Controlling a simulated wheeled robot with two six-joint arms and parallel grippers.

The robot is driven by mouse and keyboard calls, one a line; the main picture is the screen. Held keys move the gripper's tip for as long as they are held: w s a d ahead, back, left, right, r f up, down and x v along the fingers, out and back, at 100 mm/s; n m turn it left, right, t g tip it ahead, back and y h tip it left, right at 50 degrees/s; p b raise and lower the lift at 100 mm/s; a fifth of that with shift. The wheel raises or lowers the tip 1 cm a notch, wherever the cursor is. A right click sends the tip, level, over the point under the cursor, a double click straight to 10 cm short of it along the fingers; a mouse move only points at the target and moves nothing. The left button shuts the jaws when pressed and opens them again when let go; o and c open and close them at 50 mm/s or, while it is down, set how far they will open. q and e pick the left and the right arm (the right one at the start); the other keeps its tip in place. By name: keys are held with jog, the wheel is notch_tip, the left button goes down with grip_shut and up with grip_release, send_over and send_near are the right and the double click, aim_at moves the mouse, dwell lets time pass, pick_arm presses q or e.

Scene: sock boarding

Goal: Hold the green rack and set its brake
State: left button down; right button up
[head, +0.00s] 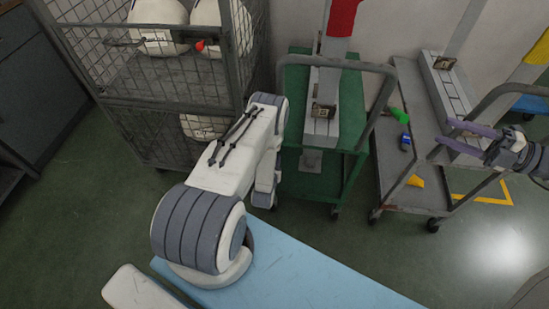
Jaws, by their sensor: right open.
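The green rack (350,110) is a wheeled cart standing at the back centre. It has a bent grey push handle (345,65) and carries a grey upright form with a red piece (342,17) on top. Its brake cannot be made out. My left arm reaches up in front of the rack's left side and hides part of it; the left gripper does not show. My right gripper (445,132) is at the right, open and empty, over the grey cart and apart from the green rack.
A grey cart (395,185) stands right of the green rack, with small green (399,115) and blue (405,143) items on it. A wire cage (165,110) with white bundles is at the left. A light blue surface (300,275) is in front. Green floor shows between.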

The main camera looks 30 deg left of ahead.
grip_shut()
jog(key=s+a+r+n+g+h, duration=0.1)
jog(key=a+r+n+g+h, duration=0.3)
jog(key=n, duration=0.7)
jog(key=s+a+n+t+h, duration=0.1)
jog(key=a+n+h, duration=0.3)
jog(key=n, duration=0.6)
notch_tip(320, 180, up, 13)
jog(key=w+n+t+h, duration=0.1)
jog(key=n+t+h, duration=0.1)
jog(key=n, duration=0.7)
jog(key=w+a+n+t+h, duration=0.1)
jog(key=n+t+h, duration=0.2)
jog(key=n, duration=0.7)
jog(key=shift+w+t+h, duration=0.3)
jog(key=shift+h, duration=0.6)
jog(key=shift+a+f, duration=0.1)
jog(key=shift+f, duration=0.05)
